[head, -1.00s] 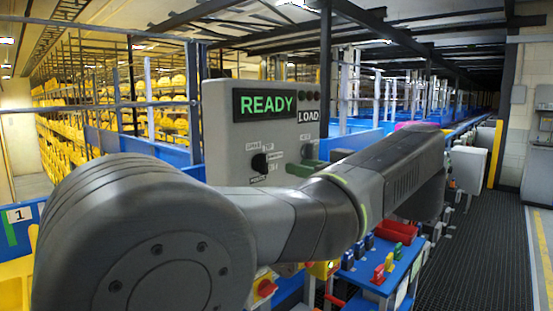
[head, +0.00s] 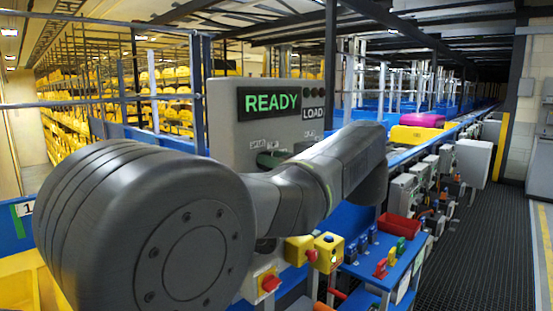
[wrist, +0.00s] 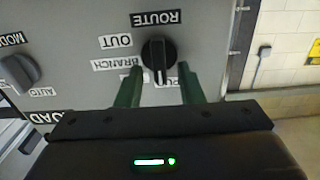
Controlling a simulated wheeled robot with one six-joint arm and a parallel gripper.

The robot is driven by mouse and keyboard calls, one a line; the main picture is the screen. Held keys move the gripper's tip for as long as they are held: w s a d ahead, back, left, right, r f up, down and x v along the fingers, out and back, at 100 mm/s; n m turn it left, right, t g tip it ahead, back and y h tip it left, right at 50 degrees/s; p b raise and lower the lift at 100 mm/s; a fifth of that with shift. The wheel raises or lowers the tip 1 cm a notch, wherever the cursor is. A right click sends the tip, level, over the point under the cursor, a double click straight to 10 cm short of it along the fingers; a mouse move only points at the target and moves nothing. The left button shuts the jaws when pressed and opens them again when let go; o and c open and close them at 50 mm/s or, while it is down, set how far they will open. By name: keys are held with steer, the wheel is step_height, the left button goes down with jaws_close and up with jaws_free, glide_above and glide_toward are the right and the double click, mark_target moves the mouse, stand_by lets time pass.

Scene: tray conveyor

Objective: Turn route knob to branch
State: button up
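The route knob (wrist: 158,55) is a black round knob with a white pointer line, on the grey panel (wrist: 85,20). The wrist view shows it upside down, with its pointer towards the picture's bottom. The BRANCH label (wrist: 118,63) and OUT label (wrist: 115,41) are left of it there; another label below the knob is partly hidden. My gripper (wrist: 160,72) is open, its two green fingers either side of the knob with visible gaps.
The mode knob (wrist: 20,72) is beside the route knob on the same panel. The READY display (head: 272,103) is above. A yellow box with a red button (head: 328,251) and a blue shelf with a red bin (head: 398,227) stand lower right. A dark floor aisle (head: 480,250) is clear.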

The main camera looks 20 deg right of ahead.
jaws_close()
steer(key=shift+m, duration=0.3)
steer(key=shift+w+d+f+m+p, duration=0.15)
steer(key=shift+m+p, duration=0.55)
steer(key=shift+m, duration=1.8)
steer(key=shift+d+f+m+p, duration=0.2)
steer(key=shift+m+p, duration=0.5)
steer(key=shift+m, duration=1.8)
steer(key=shift+w+d+f+m+p, duration=0.15)
steer(key=shift+m+p, duration=0.55)
steer(key=shift+m, duration=1.8)
steer(key=shift+s, duration=0.1)
steer(key=shift+o, duration=0.4)
jaws_free()
